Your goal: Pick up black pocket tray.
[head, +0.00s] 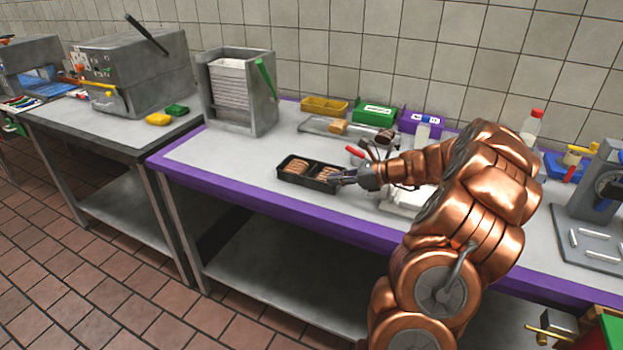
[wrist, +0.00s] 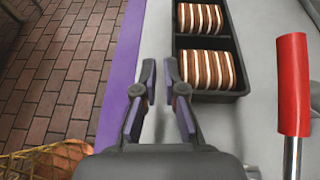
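The black pocket tray (head: 291,178) lies on the grey table top near its purple front edge. It holds brown-and-cream striped sandwich stacks in two pockets. In the wrist view the tray (wrist: 209,41) is at the upper right, with a striped stack (wrist: 206,70) in its near pocket. My gripper (head: 345,178) is low at the tray's right end in the head view. In the wrist view my gripper (wrist: 161,72) has its fingertips apart, with grey table showing between them. The right fingertip overlaps the tray's near left corner; I cannot tell whether it touches.
A grey rack of white sheets (head: 238,92), a yellow bin (head: 323,107) and a green bin (head: 373,115) stand behind. Table left of the tray is clear.

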